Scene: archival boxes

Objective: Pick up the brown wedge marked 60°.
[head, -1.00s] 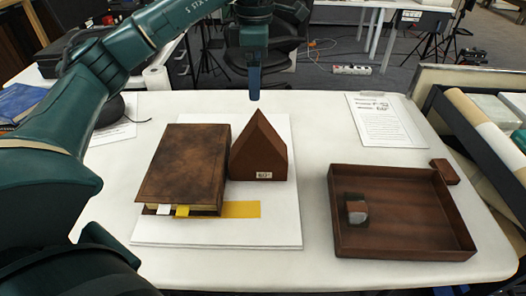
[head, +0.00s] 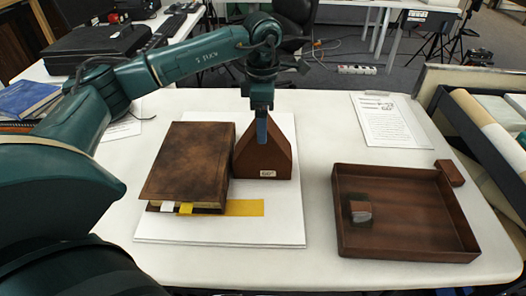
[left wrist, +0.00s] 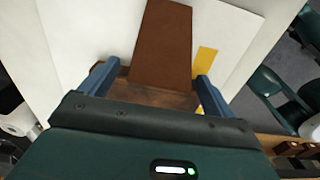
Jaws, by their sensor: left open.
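The brown wedge (head: 275,157) stands on a white board, peak up, with a small light label reading 60° low on its front. My left gripper (head: 262,130) points down at the wedge in the head view, its fingers covering part of the wedge's upper front. In the left wrist view the fingers (left wrist: 155,86) are spread apart, with the brown wedge (left wrist: 163,42) showing between and beyond them. The gripper is open. I cannot tell whether a finger touches the wedge. My right gripper is in neither view.
A brown book (head: 185,160) with white and yellow tabs lies close left of the wedge on the white board (head: 220,232). A brown tray (head: 400,252) holding a small block (head: 360,212) stands right. A paper sheet (head: 390,120) lies behind it. Table between board and tray is clear.

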